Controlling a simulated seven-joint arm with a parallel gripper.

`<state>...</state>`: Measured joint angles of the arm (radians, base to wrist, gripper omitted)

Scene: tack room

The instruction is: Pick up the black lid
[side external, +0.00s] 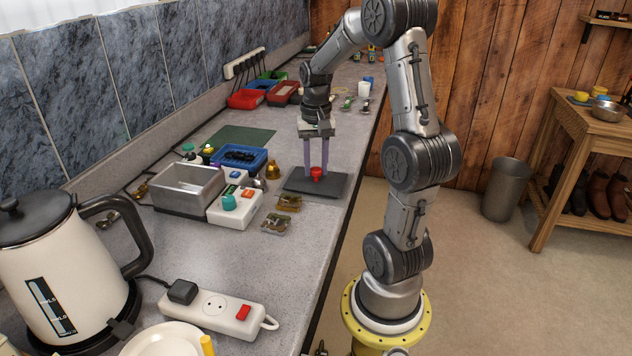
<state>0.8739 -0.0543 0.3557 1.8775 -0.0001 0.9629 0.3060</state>
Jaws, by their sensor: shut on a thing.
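The black lid (298,183) is a flat dark square plate with a red knob (316,173) in its middle. It lies level at the right edge of the grey counter, and I cannot tell whether it touches the counter or is slightly above it. My gripper (316,170) points straight down over the lid, its two purple fingers on either side of the red knob. It is shut on the lid by this knob.
An open metal box (187,203), a blue tray (240,158) and a white button box (236,207) stand left of the lid. A brass bell-shaped item (273,169) and small camouflage-patterned pieces (276,224) are close by. A white kettle (60,262) and power strip (213,312) stand in front.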

